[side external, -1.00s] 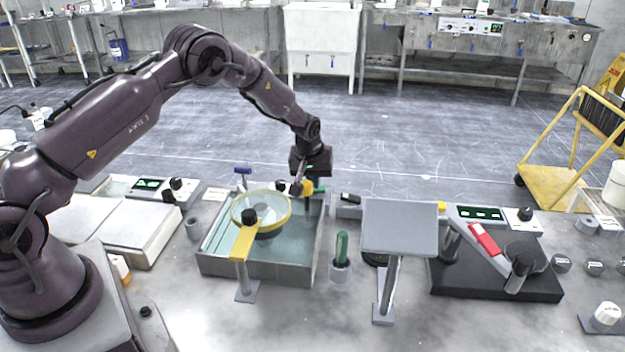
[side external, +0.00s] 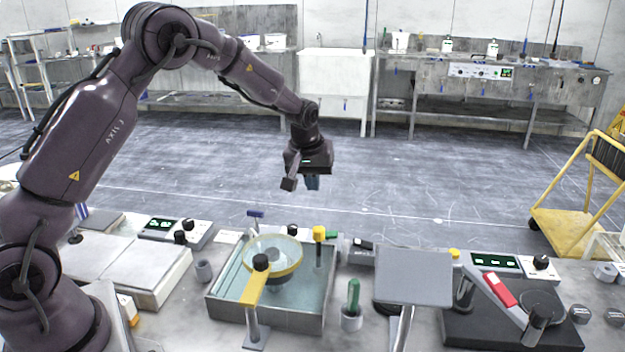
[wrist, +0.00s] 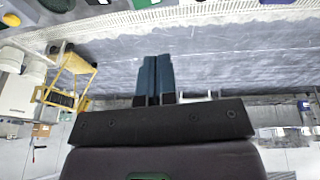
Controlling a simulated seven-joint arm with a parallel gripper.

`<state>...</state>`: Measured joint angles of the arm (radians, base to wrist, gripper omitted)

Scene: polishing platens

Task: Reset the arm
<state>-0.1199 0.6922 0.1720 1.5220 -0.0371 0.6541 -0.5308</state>
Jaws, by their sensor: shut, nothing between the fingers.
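My gripper (side external: 312,183) hangs from my raised arm, above and behind the bench, over open floor in the side view. Its blue-grey fingers are together with nothing between them. They also show in the wrist view (wrist: 155,76), side by side and touching. My gripper is well clear of the metal basin (side external: 268,312) and touches nothing on the bench.
In the basin sits a yellow-rimmed round dish (side external: 272,258). A grey panel on a stand (side external: 413,277), a green-handled tool in a cup (side external: 353,293) and a black platen unit (side external: 485,328) stand to its right. A yellow cart (side external: 570,232) is at the far right.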

